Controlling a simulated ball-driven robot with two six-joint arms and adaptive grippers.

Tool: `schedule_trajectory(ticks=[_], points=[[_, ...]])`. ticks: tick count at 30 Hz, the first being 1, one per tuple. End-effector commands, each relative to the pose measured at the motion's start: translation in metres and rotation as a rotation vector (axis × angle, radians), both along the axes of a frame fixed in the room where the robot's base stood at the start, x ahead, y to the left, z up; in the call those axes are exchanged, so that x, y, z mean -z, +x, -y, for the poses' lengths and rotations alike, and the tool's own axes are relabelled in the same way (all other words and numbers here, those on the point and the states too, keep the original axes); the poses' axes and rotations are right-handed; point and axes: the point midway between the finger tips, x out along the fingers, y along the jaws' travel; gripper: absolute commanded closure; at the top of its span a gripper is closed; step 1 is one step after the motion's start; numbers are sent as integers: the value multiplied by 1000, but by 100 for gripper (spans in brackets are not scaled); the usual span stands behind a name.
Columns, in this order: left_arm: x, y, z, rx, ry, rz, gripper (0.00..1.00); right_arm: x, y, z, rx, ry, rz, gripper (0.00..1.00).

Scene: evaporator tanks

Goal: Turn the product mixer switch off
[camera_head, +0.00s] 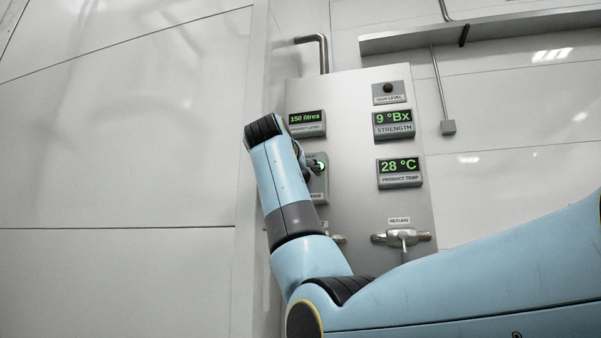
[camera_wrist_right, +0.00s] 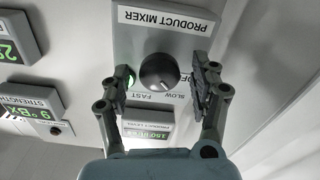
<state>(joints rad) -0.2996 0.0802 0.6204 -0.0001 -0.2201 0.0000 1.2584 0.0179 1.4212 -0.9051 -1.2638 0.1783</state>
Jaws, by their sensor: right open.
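The product mixer switch is a round black knob (camera_wrist_right: 160,71) on a grey plate marked PRODUCT MIXER (camera_wrist_right: 150,20), upside down in the right wrist view. OFF, SLOW and FAST are printed around it; I cannot tell for certain which one its pale mark points to. My right gripper (camera_wrist_right: 165,82) is open, with one finger on each side of the knob and gaps visible between. In the head view, the mixer plate (camera_head: 319,190) is partly hidden by my right arm, and the right gripper (camera_head: 313,166) shows only in part beside it. My left gripper is out of view.
The steel panel (camera_head: 350,120) also carries the product level display (camera_head: 307,124), strength display (camera_head: 393,125) and product temp display (camera_head: 399,173). A return valve handle (camera_head: 402,238) sticks out below. A pipe (camera_head: 320,52) rises behind the panel's top left.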

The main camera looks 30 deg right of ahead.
Motion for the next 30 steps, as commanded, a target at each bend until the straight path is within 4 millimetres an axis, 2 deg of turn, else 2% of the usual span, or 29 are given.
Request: schedule_trajectory(ticks=[9, 22, 30], points=[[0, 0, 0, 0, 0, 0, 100, 1, 2, 3, -1, 1, 1, 37], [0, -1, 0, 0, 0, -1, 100, 1, 2, 2, -1, 0, 0, 93], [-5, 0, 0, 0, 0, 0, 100, 0, 2, 2, -1, -19, -24, 93]])
